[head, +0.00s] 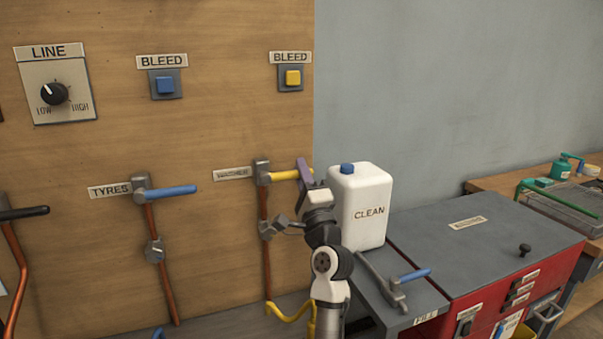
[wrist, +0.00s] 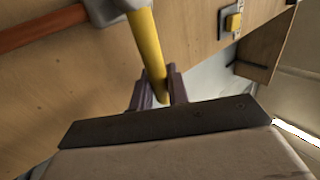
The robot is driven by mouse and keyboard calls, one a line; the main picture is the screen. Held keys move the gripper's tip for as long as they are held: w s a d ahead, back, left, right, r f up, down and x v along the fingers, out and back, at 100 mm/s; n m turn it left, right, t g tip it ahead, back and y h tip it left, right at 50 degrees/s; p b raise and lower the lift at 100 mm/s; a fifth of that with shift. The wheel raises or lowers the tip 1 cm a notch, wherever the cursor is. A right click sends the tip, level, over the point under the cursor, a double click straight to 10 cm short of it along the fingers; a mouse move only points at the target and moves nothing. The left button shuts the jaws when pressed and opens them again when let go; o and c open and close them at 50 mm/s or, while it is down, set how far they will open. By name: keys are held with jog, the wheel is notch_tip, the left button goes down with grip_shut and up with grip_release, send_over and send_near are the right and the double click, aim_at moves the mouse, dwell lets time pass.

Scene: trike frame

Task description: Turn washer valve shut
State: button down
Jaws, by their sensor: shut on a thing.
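The washer valve has a yellow lever (head: 284,176) on a grey body (head: 262,172) at the top of a copper pipe, beside the WASHER label (head: 233,173). The lever points to the right, roughly level, across the pipe. My gripper (head: 305,172) is shut on the lever near its free end. In the wrist view the yellow lever (wrist: 147,50) runs down between the two purple fingers of my gripper (wrist: 158,90). The lever's tip is partly hidden by the fingers in the head view.
A white CLEAN jug (head: 362,205) with a blue cap stands just right of my arm. The blue TYRES lever (head: 172,191) is to the left. A yellow BLEED button (head: 292,77) is above. A grey bench top (head: 480,240) lies to the right.

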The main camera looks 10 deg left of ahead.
jog(key=c, duration=1.4)
grip_release()
jog(key=shift+d, duration=0.1)
jog(key=b+v, duration=0.5)
jog(key=v, duration=0.8)
jog(key=shift+s+d+f, duration=0.2)
jog(key=shift+s+f, duration=0.05)
